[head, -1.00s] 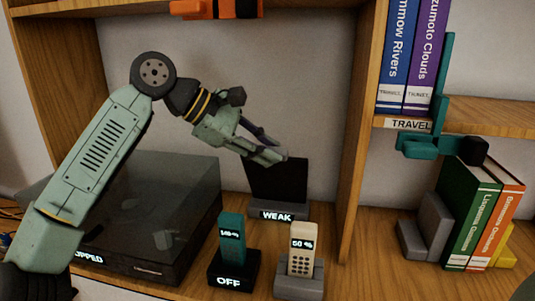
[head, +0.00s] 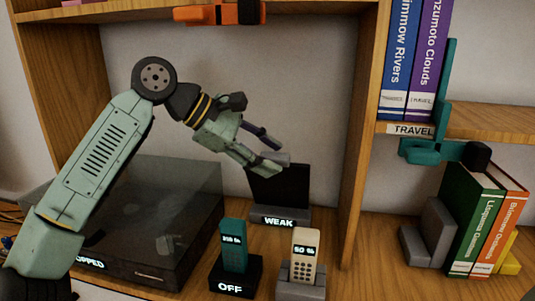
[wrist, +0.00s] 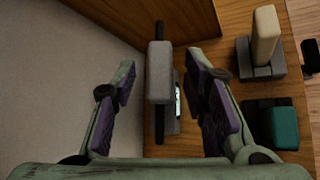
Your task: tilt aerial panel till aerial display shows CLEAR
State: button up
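The aerial panel (head: 285,188) is a dark upright slab on a grey base in the shelf bay. The aerial display (head: 279,221) on the base's front reads WEAK. A grey block (wrist: 159,72) sits at the panel's top edge; in the wrist view the panel (wrist: 159,125) shows edge-on as a thin dark strip. My gripper (head: 273,157) is open just above the panel top, its fingers pointing down to the right. In the wrist view my gripper (wrist: 162,75) has one finger on each side of the grey block, with gaps on both sides.
A teal handset (head: 233,246) on a dark stand marked OFF and a cream handset (head: 304,250) on a grey stand are in front. A dark glassy box (head: 150,220) stands left. The bay's wooden upright (head: 362,150) is close on the right. An orange object (head: 235,13) is overhead.

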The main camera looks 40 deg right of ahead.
jog(key=v, duration=1.1)
jog(key=shift+a+r, duration=0.2)
jog(key=shift+a, duration=0.1)
jog(key=shift+w, duration=0.15)
